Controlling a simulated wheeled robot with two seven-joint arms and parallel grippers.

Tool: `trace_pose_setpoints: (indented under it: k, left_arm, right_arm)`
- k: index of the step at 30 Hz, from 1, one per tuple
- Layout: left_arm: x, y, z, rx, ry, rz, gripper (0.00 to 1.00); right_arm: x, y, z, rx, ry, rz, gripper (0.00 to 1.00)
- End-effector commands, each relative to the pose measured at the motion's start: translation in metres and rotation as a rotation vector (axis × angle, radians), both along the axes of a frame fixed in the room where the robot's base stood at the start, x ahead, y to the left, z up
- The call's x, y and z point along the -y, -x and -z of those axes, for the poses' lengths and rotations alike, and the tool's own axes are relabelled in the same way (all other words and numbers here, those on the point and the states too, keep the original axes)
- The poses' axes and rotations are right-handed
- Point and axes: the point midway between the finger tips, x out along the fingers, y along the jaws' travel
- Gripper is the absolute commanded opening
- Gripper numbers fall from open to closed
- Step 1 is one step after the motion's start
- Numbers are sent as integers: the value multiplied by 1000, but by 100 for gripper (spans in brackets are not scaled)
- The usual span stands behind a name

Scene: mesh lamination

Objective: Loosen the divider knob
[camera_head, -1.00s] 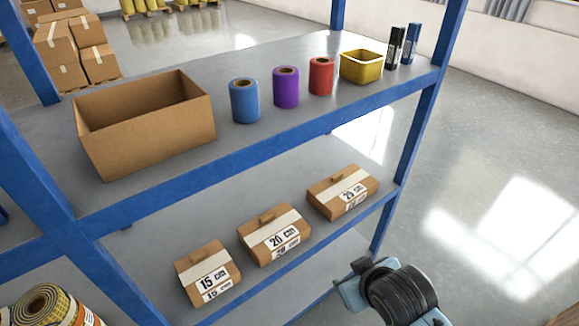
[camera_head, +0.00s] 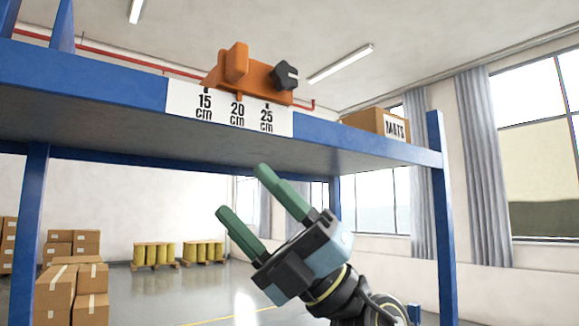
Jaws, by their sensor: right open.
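The divider (camera_head: 240,71) is an orange block on the top shelf, above a white scale label (camera_head: 228,108) marked 15, 20 and 25 cm. Its black knob (camera_head: 285,75) sits at the divider's right end. My right gripper (camera_head: 242,190) is below the shelf, its two green fingers apart and pointing up and left, with nothing between them. It is below the knob and apart from it. My left gripper is not in view.
The blue shelf edge (camera_head: 90,70) runs across above my right gripper. A cardboard box marked MATS (camera_head: 378,123) stands on the shelf to the right. A blue post (camera_head: 444,210) stands at right. Stacked boxes (camera_head: 75,285) are at the lower left.

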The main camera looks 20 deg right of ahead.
Motion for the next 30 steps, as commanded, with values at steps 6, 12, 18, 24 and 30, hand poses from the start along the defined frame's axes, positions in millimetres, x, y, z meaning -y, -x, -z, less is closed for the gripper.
trace_pose_setpoints:
  k: [6,12,18,24,30]
  left_arm:
    - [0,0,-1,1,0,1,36]
    - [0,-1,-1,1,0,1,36]
    - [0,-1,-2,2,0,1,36]
    - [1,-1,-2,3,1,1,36]
    - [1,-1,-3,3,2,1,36]
  right_arm:
    - [-44,36,-46,344,497,156,60]
    - [-35,36,-84,480,903,466,60]
    - [21,41,-143,430,1171,875,60]
    - [79,65,-188,292,1255,1175,60]
    - [100,74,-202,222,1266,1274,60]
